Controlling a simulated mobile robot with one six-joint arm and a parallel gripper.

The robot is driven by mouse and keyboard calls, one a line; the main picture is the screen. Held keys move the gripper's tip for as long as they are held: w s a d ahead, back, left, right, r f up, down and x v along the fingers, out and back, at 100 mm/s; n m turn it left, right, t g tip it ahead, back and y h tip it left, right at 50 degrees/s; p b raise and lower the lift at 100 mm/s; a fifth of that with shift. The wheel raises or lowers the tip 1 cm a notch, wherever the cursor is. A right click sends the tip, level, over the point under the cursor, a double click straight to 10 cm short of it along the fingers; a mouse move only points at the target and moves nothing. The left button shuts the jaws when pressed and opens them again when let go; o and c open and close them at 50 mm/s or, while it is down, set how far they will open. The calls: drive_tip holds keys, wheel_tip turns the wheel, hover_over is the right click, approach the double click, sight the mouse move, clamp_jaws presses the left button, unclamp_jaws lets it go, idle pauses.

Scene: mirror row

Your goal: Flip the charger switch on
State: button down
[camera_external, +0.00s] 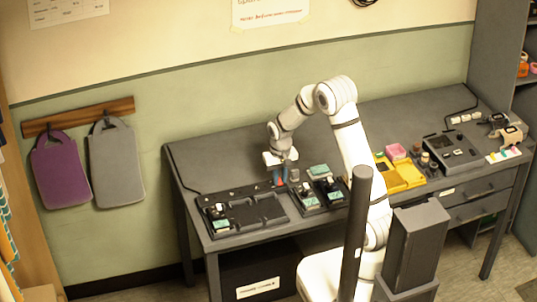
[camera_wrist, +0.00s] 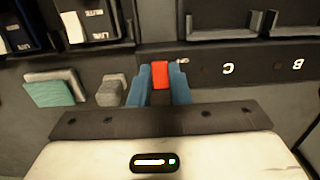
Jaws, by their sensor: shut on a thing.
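The charger is a long black unit with several bays (camera_external: 262,207) on the left part of the desk. In the wrist view its panel (camera_wrist: 250,72) has upside-down white letters C and B below its bays. A red switch-like piece (camera_wrist: 160,73) sits at the left end of that panel. My gripper (camera_wrist: 160,88) has its blue fingers closed on either side of the red piece. In the external view my gripper (camera_external: 280,178) is low over the desk at the charger's back right corner. The fingers hide the red piece's lower part, so its position, on or off, cannot be told.
A teal and grey block (camera_wrist: 52,90) and a small grey block (camera_wrist: 111,90) lie left of my fingers. A second black unit (camera_external: 322,193) stands right of the charger, with a yellow tray (camera_external: 405,175) further right. The desk behind (camera_external: 215,160) is clear.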

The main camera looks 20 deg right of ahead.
drive_tip(key=shift+w+r+p, duration=0.1)
drive_tip(key=shift+r+p, duration=0.05)
drive_tip(key=shift+p, duration=0.2)
drive_tip(key=shift+w+g+p, duration=0.1)
drive_tip(key=shift+g+p, duration=0.2)
drive_tip(key=shift+g, duration=0.3)
drive_tip(key=c, duration=1.4)
unclamp_jaws()
drive_tip(key=shift+o, duration=0.2)
wheel_tip(320, 180, up, 8)
drive_tip(key=shift+w+f, duration=0.2)
drive_tip(key=shift+w, duration=0.15)
drive_tip(key=shift+b, duration=0.35)
